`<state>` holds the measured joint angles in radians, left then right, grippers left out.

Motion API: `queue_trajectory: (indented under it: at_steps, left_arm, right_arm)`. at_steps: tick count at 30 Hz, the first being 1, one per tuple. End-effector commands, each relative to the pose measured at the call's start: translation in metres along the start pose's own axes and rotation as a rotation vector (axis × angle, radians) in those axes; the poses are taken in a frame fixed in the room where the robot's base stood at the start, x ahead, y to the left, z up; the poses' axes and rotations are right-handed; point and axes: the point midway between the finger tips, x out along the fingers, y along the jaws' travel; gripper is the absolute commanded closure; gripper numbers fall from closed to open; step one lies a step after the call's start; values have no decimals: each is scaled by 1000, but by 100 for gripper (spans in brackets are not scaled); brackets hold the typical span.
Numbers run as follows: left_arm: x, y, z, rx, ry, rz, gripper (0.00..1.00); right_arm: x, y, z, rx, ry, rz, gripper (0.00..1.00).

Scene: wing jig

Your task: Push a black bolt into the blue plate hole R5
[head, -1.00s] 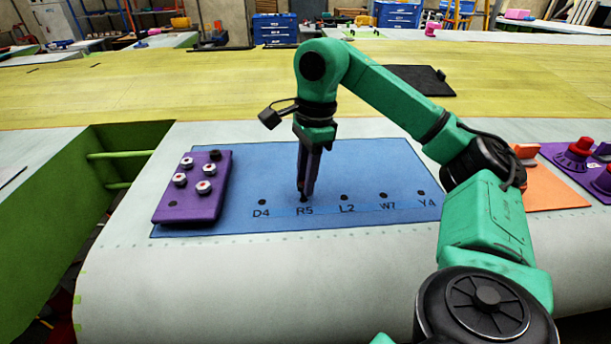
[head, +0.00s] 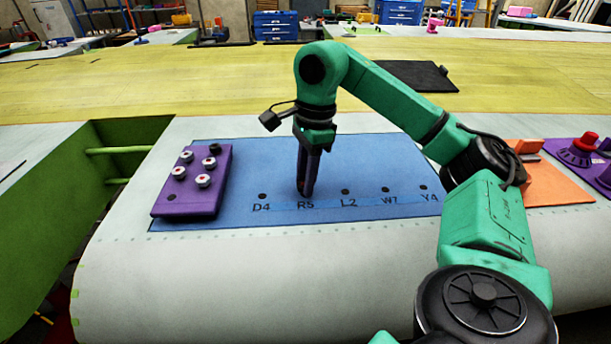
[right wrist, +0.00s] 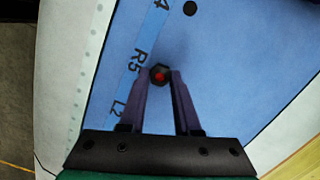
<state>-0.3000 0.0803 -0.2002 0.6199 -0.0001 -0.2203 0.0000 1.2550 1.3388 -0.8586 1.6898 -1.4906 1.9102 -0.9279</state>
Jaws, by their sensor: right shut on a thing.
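The blue plate (head: 350,160) lies on the wing surface with a row of labelled holes, D4, R5, L2, W7 and Y4. My right gripper (head: 305,192) points straight down at the R5 spot, its fingertips close to the plate. In the right wrist view the right gripper (right wrist: 160,80) is shut on a black bolt (right wrist: 160,74) with a red centre on its head, beside the R5 label. The R5 hole is hidden beneath the bolt and fingers, so I cannot tell how deep the bolt sits. My left gripper is not in view.
A purple block (head: 190,205) with several white-headed bolts and one black one (head: 215,149) stands at the plate's left. An orange tray (head: 560,185) and purple fixtures (head: 575,150) lie at the right. A dark flat panel (head: 415,76) lies behind.

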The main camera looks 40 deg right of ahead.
Motion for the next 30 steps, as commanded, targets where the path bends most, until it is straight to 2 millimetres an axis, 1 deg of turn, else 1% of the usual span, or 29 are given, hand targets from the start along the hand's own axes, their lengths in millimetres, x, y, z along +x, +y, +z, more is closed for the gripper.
queue_trajectory:
  at_steps: [2, 8, 9, 11, 12, 20, 23, 26, 27, 28, 30]
  left_arm:
    - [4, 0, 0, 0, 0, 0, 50]
    - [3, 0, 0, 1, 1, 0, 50]
    - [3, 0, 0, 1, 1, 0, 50]
    - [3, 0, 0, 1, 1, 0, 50]
    - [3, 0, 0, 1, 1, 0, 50]
    - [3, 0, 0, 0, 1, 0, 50]
    - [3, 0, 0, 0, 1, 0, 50]
    - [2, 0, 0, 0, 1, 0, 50]
    - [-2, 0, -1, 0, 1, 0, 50]
    - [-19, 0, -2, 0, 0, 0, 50]
    - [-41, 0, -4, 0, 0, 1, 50]
  right_arm:
    - [5, 0, -1, 0, 0, 0, 100]
    - [4, 0, -1, 0, 0, 0, 100]
    - [4, 0, -1, 0, 0, 0, 61]
    - [4, 0, -1, 0, 0, 0, 38]
    - [4, 0, -1, 0, 0, 0, 34]
    - [4, 0, -1, 0, 0, 0, 34]
    - [-3, 0, 0, -1, 0, -1, 34]
    - [-21, -1, 0, -1, -3, -4, 34]
    - [-33, -1, 1, 0, -3, -4, 34]
    - [-51, 0, 1, 1, -1, -4, 34]
    - [-76, 0, 1, 2, 0, -4, 34]
